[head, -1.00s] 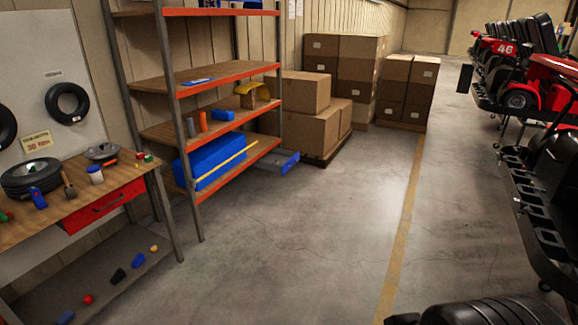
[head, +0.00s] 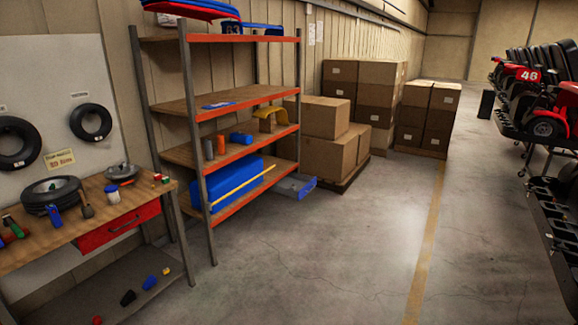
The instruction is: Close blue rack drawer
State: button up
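The blue-fronted rack drawer (head: 306,188) stands out low at the right end of the metal shelf rack (head: 245,144), close to the floor. Its grey side shows and its blue front faces right, toward the open floor. The drawer's inner part is hidden behind the rack's upright. A large blue box (head: 232,183) lies on the rack's lowest orange-edged shelf, left of the drawer. My gripper is not in view.
A workbench (head: 90,232) with a red drawer (head: 118,226) stands at the left. Stacked cardboard boxes (head: 325,146) stand behind the blue drawer. Karts (head: 540,122) line the right side. The concrete floor (head: 330,260) in front of the rack is clear.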

aim_at(305, 183)
jog(key=i, duration=4.55)
jog(key=i+u, duration=0.15)
jog(key=i, duration=0.35)
jog(key=i+l+u, duration=0.1)
jog(key=i, duration=0.35)
jog(key=i+l+u, duration=0.15)
jog(key=i, duration=0.35)
jog(key=i+l+u, duration=0.15)
jog(key=i, duration=0.35)
jog(key=l, duration=0.1)
